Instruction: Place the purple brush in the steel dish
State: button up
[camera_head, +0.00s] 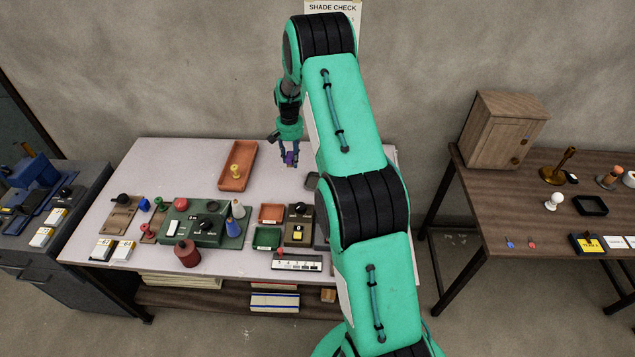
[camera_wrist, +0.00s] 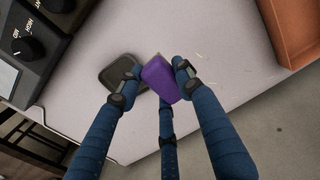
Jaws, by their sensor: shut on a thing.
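My gripper (camera_head: 289,156) is shut on the purple brush (camera_wrist: 160,79), with its blue fingers around it. In the head view the brush (camera_head: 291,159) is a small purple patch above the back of the pale table. A dark grey, round-cornered dish, which looks like the steel dish (camera_head: 311,180), sits on the table to the right of and nearer than the gripper, partly hidden by my arm. In the wrist view the dish (camera_wrist: 119,67) appears just left of the brush, below it, partly covered by a finger. I see nothing in its visible part.
An orange tray (camera_head: 230,183) with a yellow piece stands left of my gripper. Green equipment (camera_head: 178,232), small orange and green trays, and a dark dial box (camera_head: 299,236) fill the table's front. The middle between is clear. A brown side table (camera_head: 500,210) stands right.

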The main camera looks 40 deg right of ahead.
jog(key=s+d, duration=0.7)
jog(key=s, duration=0.1)
jog(key=shift+s, duration=0.3)
jog(key=shift+d+f, duration=0.1)
jog(key=shift+f, duration=0.05)
jog(key=shift+f+b, duration=0.7)
jog(key=shift+f, duration=2.35)
jog(key=shift+f+b, duration=0.3)
jog(key=shift+f, duration=1.55)
jog(key=shift+f, duration=0.15)
jog(key=o, duration=0.9)
jog(key=shift+c, duration=0.2)
